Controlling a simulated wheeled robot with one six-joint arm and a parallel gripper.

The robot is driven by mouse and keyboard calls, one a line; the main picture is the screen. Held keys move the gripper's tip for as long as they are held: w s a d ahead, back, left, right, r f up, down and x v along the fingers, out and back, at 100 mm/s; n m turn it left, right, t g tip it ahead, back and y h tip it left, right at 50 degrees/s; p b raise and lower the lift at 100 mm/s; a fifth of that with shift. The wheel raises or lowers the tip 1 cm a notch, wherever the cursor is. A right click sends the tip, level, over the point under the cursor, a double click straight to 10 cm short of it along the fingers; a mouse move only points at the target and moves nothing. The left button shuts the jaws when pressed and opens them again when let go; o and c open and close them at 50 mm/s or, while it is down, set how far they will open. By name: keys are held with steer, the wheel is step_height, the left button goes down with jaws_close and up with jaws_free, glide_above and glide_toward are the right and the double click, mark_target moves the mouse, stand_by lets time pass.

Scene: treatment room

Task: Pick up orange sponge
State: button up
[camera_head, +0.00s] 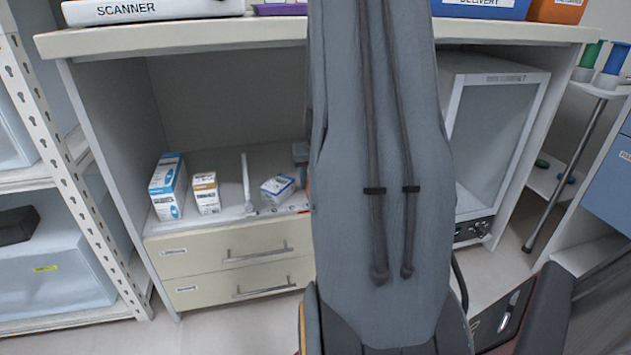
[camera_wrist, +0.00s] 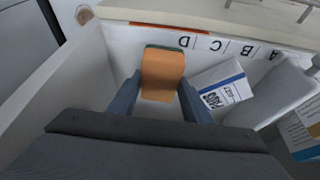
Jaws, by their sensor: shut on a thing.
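The orange sponge (camera_wrist: 163,72), with a dark green layer along its far edge, is between the two blue-grey fingers of my gripper (camera_wrist: 160,97) in the wrist view. My gripper is shut on it. The sponge is over a white tray (camera_wrist: 120,38) whose far wall carries the letters A to D, upside down in this view. Whether the sponge touches the tray floor, I cannot tell. In the head view my arm hides the sponge and most of my gripper.
A white and blue pads box (camera_wrist: 222,88) lies right of the sponge, with a white rounded object (camera_wrist: 272,92) beyond it. In the head view, two upright boxes (camera_head: 167,187) (camera_head: 206,193) stand left under the counter (camera_head: 200,36), above two drawers (camera_head: 235,252). The counter overhangs this space.

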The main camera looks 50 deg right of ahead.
steer(key=shift+r+p, duration=1.5)
steer(key=s+a+b, duration=1)
steer(key=s, duration=0.4)
steer(key=shift+s+f, duration=0.2)
steer(key=shift+s, duration=0.2)
steer(key=shift+o, duration=0.7)
steer(key=shift+a, duration=0.1)
steer(key=shift+c, duration=0.5)
